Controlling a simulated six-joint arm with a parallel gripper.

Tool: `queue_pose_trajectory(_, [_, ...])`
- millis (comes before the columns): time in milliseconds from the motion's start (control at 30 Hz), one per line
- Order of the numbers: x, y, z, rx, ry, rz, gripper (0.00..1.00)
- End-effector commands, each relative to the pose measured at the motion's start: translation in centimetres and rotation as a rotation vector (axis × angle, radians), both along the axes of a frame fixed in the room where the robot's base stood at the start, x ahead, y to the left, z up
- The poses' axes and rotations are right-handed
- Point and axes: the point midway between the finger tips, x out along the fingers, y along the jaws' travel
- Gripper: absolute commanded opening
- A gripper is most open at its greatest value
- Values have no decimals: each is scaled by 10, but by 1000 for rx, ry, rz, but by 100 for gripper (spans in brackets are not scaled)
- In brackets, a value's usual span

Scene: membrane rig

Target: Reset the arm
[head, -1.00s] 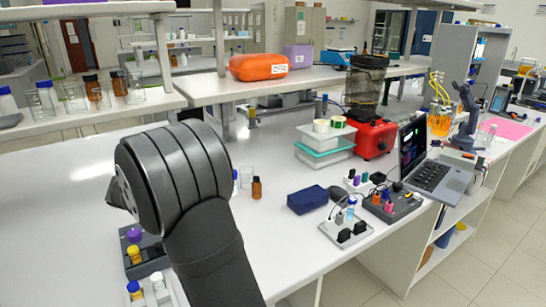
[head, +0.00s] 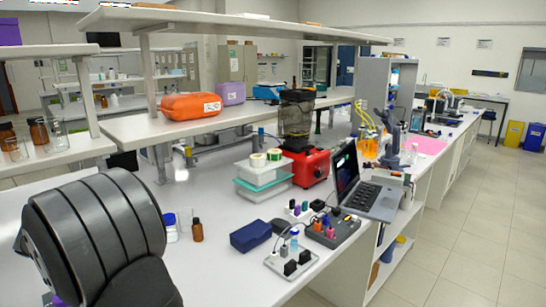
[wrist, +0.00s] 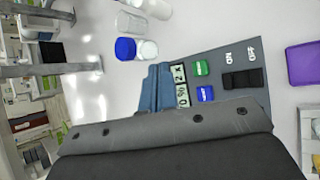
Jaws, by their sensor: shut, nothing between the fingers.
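My arm's thick dark grey ribbed link fills the lower left of the head view and hides what lies behind it. My gripper does not show in the head view. In the wrist view, the grey and black body of my gripper (wrist: 165,125) fills the bottom of the picture; it is shut and holds nothing. Beyond it is a grey device panel (wrist: 222,62) with a small display, a green button, a blue button and a black ON/OFF switch. No contact with the panel can be made out.
A blue-capped jar (wrist: 146,50) stands near the panel, with a purple tray (wrist: 303,63) at the right.

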Motion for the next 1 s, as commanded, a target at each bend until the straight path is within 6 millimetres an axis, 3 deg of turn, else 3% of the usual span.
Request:
queue_pose_trajectory(233, [-1,-1,-47,-5,4,0,0])
queue_pose_trajectory(267, [0,0,-46,-1,2,0,0])
queue_pose_trajectory(333, [0,0,-25,6,-2,0,0])
queue_pose_trajectory(433, [-1,-1,-53,-5,5,0,0])
queue_pose_trajectory(500, [0,1,-29,6,-3,-1,0])
queue_pose_trajectory(700, [0,0,11,5,-2,0,0])
queue_pose_trajectory(1000, [-1,-1,-52,-5,4,0,0])
